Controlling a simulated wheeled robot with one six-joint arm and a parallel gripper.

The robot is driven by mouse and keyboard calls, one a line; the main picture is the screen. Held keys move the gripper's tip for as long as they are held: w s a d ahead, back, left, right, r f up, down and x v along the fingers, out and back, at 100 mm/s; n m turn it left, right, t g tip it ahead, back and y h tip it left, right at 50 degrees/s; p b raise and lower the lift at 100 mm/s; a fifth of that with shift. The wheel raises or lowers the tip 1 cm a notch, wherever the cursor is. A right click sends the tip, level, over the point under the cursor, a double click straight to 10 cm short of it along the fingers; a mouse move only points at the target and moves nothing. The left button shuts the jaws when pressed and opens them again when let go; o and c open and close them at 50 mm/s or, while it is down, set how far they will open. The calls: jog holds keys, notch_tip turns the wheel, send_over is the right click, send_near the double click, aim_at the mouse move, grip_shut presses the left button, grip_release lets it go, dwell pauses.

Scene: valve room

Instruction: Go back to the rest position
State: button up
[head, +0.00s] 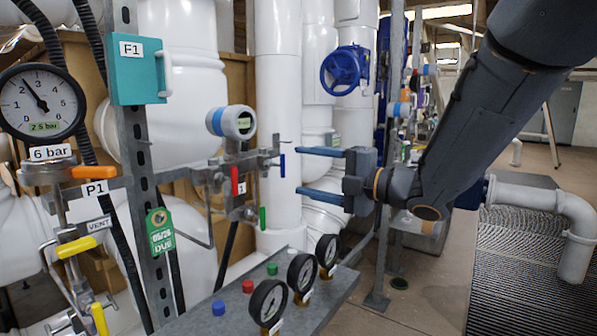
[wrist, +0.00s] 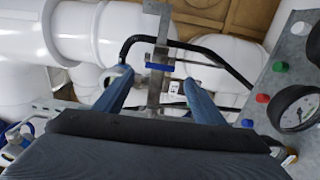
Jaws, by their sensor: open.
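My gripper (head: 322,172) is open and empty in the head view, its two blue fingers pointing left. It is held in the air to the right of a small valve manifold (head: 243,175) with red, blue and green handles. The fingertips are apart from the manifold as far as I can tell. In the wrist view my gripper (wrist: 160,85) shows as two spread blue fingers, with a metal bracket and a blue handle (wrist: 160,66) seen between them. My arm reaches in from the upper right of the head view.
A panel (head: 232,310) with several gauges and coloured buttons lies below my gripper. A post with a teal box (head: 140,70) and a pressure gauge (head: 42,103) stand at left. A blue handwheel (head: 344,69) is behind. A white pipe elbow (head: 570,225) and open floor lie right.

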jog(key=shift+d, duration=0.1)
jog(key=w+d+f+m+t+h+p, duration=0.25)
jog(key=d+f+m+h, duration=0.25)
jog(key=d+m+h, duration=0.3)
jog(key=s+d+f+m+g+h+p, duration=0.3)
jog(key=s+d+f+m+h, duration=0.25)
jog(key=f+m, duration=0.35)
jog(key=s+f+m+g+p, duration=0.1)
jog(key=s+f+m+g, duration=0.1)
jog(key=s, duration=0.6)
jog(key=s+f+m+g+p, duration=0.1)
jog(key=s+f+m+g, duration=0.1)
jog(key=s+m+g, duration=0.3)
jog(key=s+f+m+g+p, duration=0.1)
jog(key=s+m+g, duration=0.2)
jog(key=s, duration=0.8)
jog(key=shift+s+f+m+h, duration=0.2)
jog(key=shift+f+m+h, duration=0.2)
jog(key=shift+m, duration=0.4)
jog(key=shift+g, duration=0.25)
